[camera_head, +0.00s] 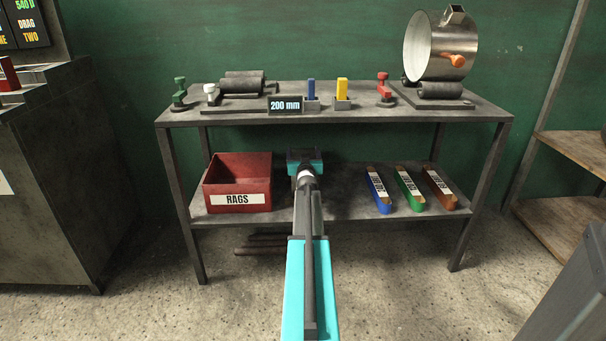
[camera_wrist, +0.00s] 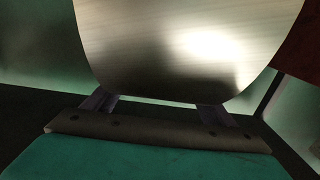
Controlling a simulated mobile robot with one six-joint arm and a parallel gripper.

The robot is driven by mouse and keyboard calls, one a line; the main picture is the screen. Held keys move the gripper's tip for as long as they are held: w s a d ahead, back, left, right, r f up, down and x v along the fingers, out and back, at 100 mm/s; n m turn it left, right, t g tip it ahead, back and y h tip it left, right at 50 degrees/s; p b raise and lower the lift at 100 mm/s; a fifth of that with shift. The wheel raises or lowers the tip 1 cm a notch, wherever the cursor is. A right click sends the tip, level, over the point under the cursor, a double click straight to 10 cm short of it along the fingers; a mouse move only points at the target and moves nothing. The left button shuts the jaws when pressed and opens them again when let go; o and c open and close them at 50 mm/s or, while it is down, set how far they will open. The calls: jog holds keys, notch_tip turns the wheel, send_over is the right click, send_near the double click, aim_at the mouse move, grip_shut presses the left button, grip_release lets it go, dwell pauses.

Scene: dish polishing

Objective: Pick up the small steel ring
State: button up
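My gripper (camera_head: 305,156) is at the end of my outstretched arm, in front of the bench's lower shelf in the head view. Its fingers cannot be made out there. In the wrist view, a curved brushed-steel piece, apparently the small steel ring (camera_wrist: 170,45), fills the upper middle, very close. My gripper's two dark fingers (camera_wrist: 157,108) stand apart below it, and their tips are hidden by the steel. I cannot tell whether they grip it. No small ring can be made out in the head view.
The bench top (camera_head: 240,118) has empty rollers (camera_head: 243,83) behind a "200 mm" sign (camera_head: 286,105), and a large steel drum (camera_head: 442,45) on rollers at right. A red rags bin (camera_head: 238,180) and several coloured bars (camera_head: 408,188) lie on the lower shelf (camera_head: 345,205).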

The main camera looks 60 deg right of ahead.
jog(key=c, duration=1.1)
jog(key=shift+r, duration=0.15)
jog(key=shift+r, duration=0.1)
jog(key=shift+r+p, duration=4)
jog(key=shift+r, duration=0.9)
jog(key=shift+s, duration=0.1)
